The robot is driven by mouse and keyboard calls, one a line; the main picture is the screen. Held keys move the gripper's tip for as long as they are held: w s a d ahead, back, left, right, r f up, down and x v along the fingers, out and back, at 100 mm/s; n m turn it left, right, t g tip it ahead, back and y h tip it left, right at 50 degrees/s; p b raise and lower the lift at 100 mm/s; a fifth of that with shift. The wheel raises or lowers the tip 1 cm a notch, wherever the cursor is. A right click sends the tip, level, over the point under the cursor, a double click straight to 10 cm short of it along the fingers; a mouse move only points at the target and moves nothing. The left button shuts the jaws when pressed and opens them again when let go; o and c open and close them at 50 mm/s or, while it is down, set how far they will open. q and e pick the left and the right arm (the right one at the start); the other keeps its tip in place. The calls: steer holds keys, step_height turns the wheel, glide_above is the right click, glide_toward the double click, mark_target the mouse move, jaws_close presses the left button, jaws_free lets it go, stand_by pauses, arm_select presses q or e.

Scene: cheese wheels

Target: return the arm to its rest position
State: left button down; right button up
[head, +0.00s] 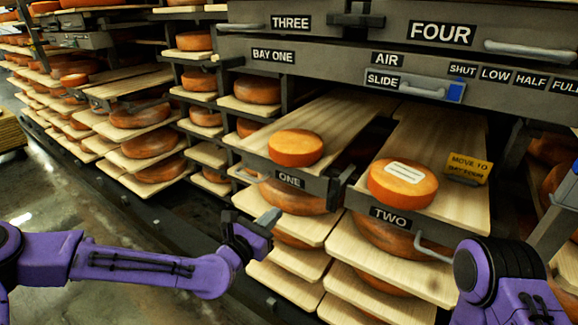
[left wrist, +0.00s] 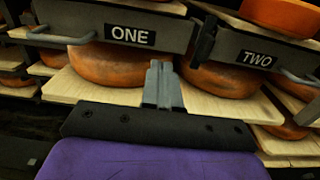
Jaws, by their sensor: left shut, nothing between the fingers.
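My left arm is purple and reaches in from the left in the head view. Its gripper (head: 268,218) is in front of the shelves below the drawer labelled ONE (head: 288,179). In the left wrist view the fingers (left wrist: 160,80) are together with nothing between them, in front of a cheese wheel (left wrist: 107,65) on a lower board. The fingers look apart from the drawer front. My right arm (head: 500,280) shows as a purple part at the lower right of the head view. Its gripper is not in view.
Orange cheese wheels sit on drawer ONE (head: 296,148) and drawer TWO (head: 402,183); the latter has a white label. A yellow sign (head: 468,168) stands on drawer TWO. Drawer handles (head: 433,248) stick out. Shelves of cheese fill the left. Open floor (head: 60,210) lies at lower left.

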arm_select(q)
steer(key=s+a+f+m+g+y, duration=0.2)
steer(key=s+f+m+g+y, duration=0.15)
steer(key=s+f+m, duration=0.65)
steer(key=s+a+f+m+g+y, duration=0.15)
steer(key=s+f+m+g, duration=0.35)
steer(key=f, duration=0.8)
steer(key=s+a+f+m+g+y, duration=0.1)
steer(key=s+a+f+m+y, duration=0.2)
steer(key=s, duration=0.4)
steer(key=s+a+f+m+g+y, duration=0.1)
steer(key=s+a+f+m+g, duration=0.15)
steer(key=s+a+f, duration=0.35)
steer(key=s+a+m+y, duration=0.3)
steer(key=s+a, duration=0.5)
steer(key=a, duration=0.1)
step_height(320, 180, up, 16)
steer(key=p, duration=1.5)
steer(key=shift+d+g+p, duration=0.25)
steer(key=shift+g+p, duration=0.05)
steer(key=shift+s, duration=0.1)
